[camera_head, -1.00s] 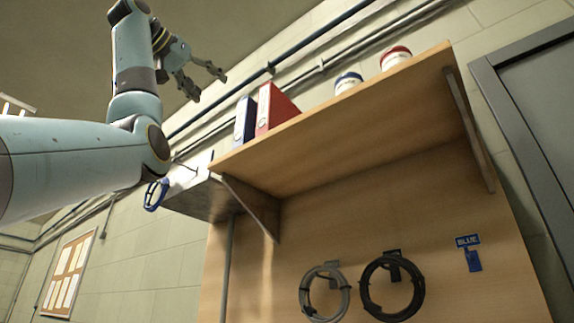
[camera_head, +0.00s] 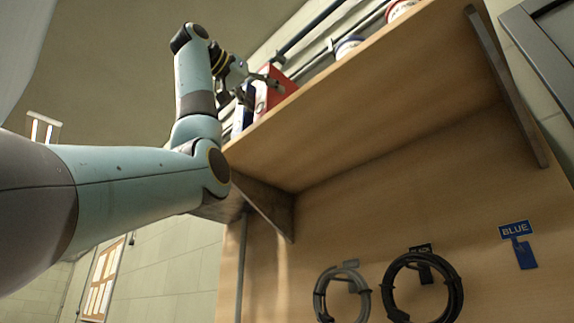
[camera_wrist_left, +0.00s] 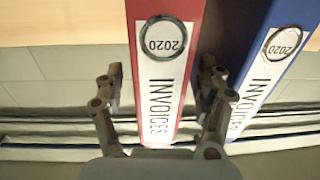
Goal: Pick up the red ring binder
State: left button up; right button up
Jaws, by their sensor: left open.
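The red ring binder (camera_head: 281,92) stands upright on the wooden shelf, next to a blue binder (camera_head: 238,122). In the left wrist view the red binder (camera_wrist_left: 167,85) shows its white spine label with "2020" and "INVOICES", upside down. My left gripper (camera_head: 262,91) is open at the front of the red binder. In the left wrist view its fingers (camera_wrist_left: 162,76) lie on either side of the red spine, one of them by the gap to the blue binder (camera_wrist_left: 268,75). I cannot tell if they touch. My right gripper is not in view.
The shelf (camera_head: 350,115) runs up to the right, with a blue-topped tub (camera_head: 348,46) and a red-topped tub (camera_head: 399,9) on it. Cable coils (camera_head: 423,287) hang on the board below. A pipe (camera_head: 312,28) runs along the wall behind the shelf.

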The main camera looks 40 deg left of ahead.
pick_arm(q)
jog(key=w+p, duration=0.1)
jog(key=w, duration=0.1)
jog(key=w+p, duration=0.1)
jog(key=w, duration=0.1)
jog(key=shift+w+d+r+p, duration=0.1)
jog(key=shift+r+p, duration=0.2)
jog(key=shift+r, duration=0.05)
jog(key=shift+w+f, duration=0.15)
jog(key=shift+w, duration=0.2)
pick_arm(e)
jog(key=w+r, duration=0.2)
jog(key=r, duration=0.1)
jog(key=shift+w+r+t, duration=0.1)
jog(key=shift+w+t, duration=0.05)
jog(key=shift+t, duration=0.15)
pick_arm(q)
jog(key=c, duration=0.5)
grip_shut()
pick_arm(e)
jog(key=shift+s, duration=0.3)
